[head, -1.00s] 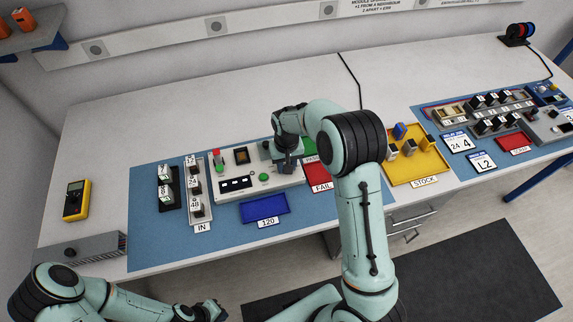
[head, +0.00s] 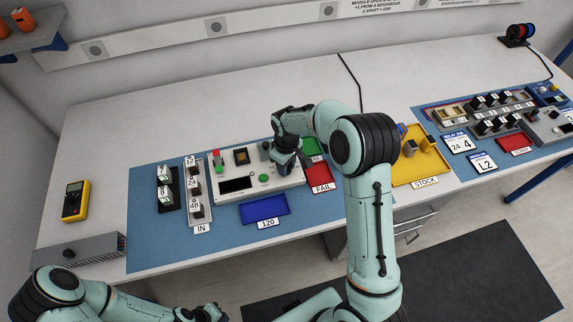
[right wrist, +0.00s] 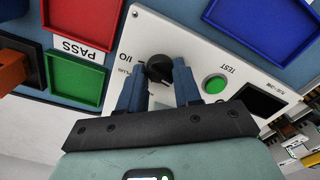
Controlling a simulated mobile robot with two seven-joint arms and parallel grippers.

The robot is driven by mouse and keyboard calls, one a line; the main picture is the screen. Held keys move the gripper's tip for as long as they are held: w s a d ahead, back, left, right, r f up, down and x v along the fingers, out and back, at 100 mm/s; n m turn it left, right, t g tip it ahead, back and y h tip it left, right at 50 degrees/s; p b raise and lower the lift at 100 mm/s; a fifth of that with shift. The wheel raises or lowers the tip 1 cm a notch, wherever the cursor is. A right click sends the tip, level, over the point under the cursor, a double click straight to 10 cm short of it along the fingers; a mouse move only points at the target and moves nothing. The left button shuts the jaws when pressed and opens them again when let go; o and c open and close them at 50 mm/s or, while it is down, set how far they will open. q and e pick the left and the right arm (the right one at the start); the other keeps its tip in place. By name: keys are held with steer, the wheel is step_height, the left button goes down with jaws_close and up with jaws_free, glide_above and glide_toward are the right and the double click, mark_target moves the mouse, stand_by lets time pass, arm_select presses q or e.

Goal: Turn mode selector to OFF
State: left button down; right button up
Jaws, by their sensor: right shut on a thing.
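The tester panel (head: 290,184) is a white box on the blue mat, with a green button, a dark display and a black rotary knob. In the right wrist view the black knob (right wrist: 158,70) sits by the "I/O" marking. My right gripper (right wrist: 158,78) has its blue fingers on either side of this knob and is shut on it. In the head view my right gripper (head: 285,162) is at the panel's right end and hides the knob. My left gripper (head: 208,313) is low at the bottom edge, away from the panel; its jaw opening is unclear.
A green PASS tray (right wrist: 75,76) and a red FAIL tray (head: 320,178) lie right beside the panel. A blue tray (head: 264,208) lies in front. The yellow STOCK tray (head: 418,174) is further right. Modules stand in the IN rack (head: 199,219) at left.

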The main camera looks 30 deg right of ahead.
stand_by(0.4)
steer(key=o, duration=1)
steer(key=shift+o, duration=0.2)
step_height(320, 180, up, 13)
steer(key=shift+r+p, duration=0.2)
steer(key=shift+p, duration=0.15)
